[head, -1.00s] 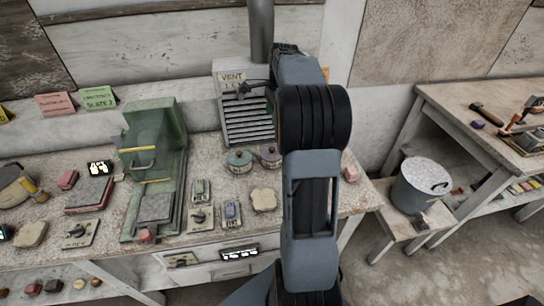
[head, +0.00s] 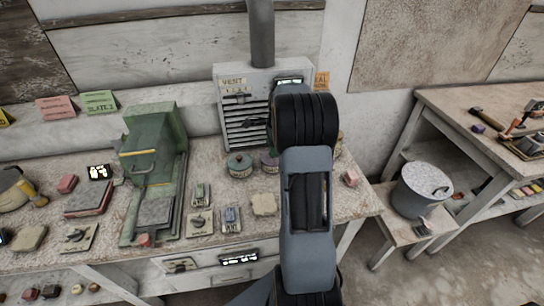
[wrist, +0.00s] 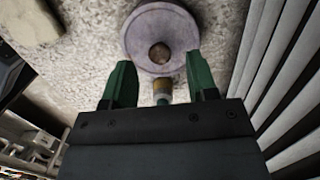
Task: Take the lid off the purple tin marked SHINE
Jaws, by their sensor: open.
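The purple tin (head: 270,162) stands on the bench in front of the vent, partly hidden by my arm in the head view. In the wrist view the purple tin (wrist: 178,22) shows from above, with a round lid and a brown knob (wrist: 160,53) at its middle. I cannot read any marking on it. My gripper (wrist: 162,70) is open, its two green fingers apart and empty. The fingertips are close to the tin's near edge, one on each side of the knob's line. The head view does not show the fingers.
A teal tin (head: 240,166) stands just left of the purple one. The slatted vent box (head: 243,110) rises behind, and its slats run close on the right in the wrist view. A pale slab (head: 264,204) lies in front. A green machine (head: 152,165) stands further left.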

